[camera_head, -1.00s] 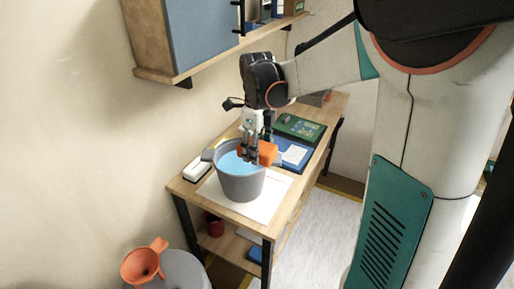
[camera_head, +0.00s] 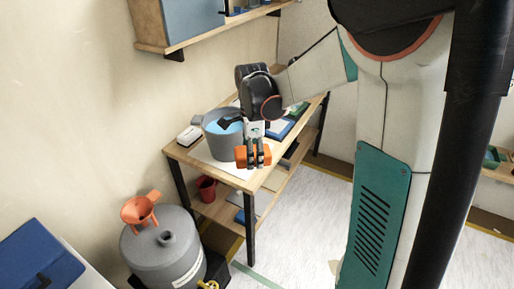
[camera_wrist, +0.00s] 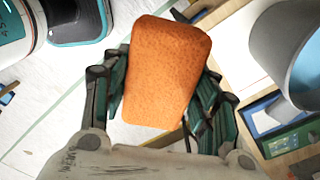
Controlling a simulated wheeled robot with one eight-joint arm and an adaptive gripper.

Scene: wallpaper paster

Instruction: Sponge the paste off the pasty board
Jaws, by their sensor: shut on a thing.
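My gripper (camera_head: 253,155) is shut on an orange sponge (camera_head: 241,157). It holds the sponge in the air near the table's front edge, in front of the grey bucket (camera_head: 222,146) of blue water. In the wrist view the sponge (camera_wrist: 165,70) sits between the two fingers, with the bucket (camera_wrist: 275,45) apart from it at the upper right. I cannot pick out a board with paste on it in these views.
The bucket stands on a white sheet on a wooden table (camera_head: 182,154). A blue object (camera_head: 38,262) lies at the far left. A shelf (camera_head: 190,43) hangs above. Pale floor is open at the right.

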